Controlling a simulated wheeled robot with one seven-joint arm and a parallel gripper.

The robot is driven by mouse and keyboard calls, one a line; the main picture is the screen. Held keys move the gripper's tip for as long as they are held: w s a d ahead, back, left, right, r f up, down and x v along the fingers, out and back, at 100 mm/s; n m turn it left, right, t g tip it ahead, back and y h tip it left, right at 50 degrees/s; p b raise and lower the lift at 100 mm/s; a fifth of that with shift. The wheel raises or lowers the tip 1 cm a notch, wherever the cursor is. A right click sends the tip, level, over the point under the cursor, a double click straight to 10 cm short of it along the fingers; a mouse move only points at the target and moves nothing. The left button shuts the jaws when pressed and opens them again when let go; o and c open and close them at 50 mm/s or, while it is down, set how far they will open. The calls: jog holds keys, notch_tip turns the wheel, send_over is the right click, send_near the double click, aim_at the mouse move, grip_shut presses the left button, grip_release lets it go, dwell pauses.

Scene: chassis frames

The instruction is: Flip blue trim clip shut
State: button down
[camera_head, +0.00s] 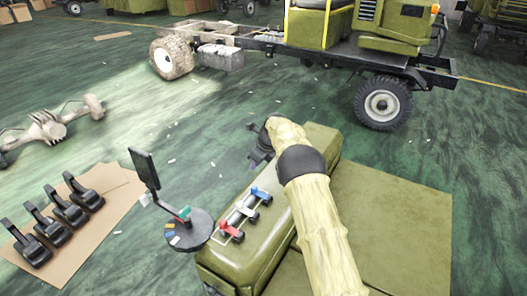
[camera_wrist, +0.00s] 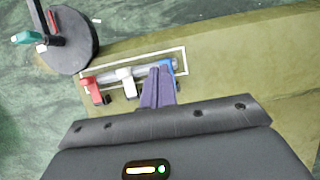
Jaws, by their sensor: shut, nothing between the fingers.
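The blue trim clip (camera_head: 259,193) sits at the far end of a row of three clips along a grey rod (camera_head: 238,214) on a green box top. A white clip (camera_head: 247,212) and a red clip (camera_head: 230,230) stand beside it. In the wrist view, the blue clip (camera_wrist: 167,66) is partly hidden behind my gripper's purple fingers (camera_wrist: 158,72). My gripper (camera_head: 258,158) is shut and empty, above the box near the blue clip. I cannot tell whether the fingers touch it, nor whether its lever is open or shut.
A round dark stand (camera_head: 187,231) with an upright screen (camera_head: 145,168) and small coloured tabs is left of the clips. Cardboard (camera_head: 110,213) with several black clamps lies further left. A truck chassis (camera_head: 260,42) stands behind, with open floor between.

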jog(key=v, duration=0.9)
jog(key=shift+b, duration=0.35)
jog(key=shift+f, duration=0.1)
